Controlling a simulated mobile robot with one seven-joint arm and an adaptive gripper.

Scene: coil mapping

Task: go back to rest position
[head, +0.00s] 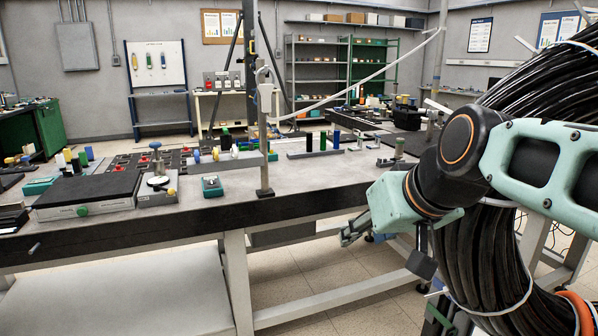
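My gripper (356,230) hangs at the end of my teal and black arm, right of the middle in the head view. It is in front of the workbench's near edge, at about the height of the bench top or a little below it. Its fingers look small and dark, and I cannot make out whether they are apart or together. I see nothing clearly held in it.
A large coil of black cables (470,262) with white ties stands at the right, partly behind my arm. The long workbench (235,196) holds a black-topped box (88,190), a small teal box (212,187) and a thin metal post (263,130). Floor shows below the bench.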

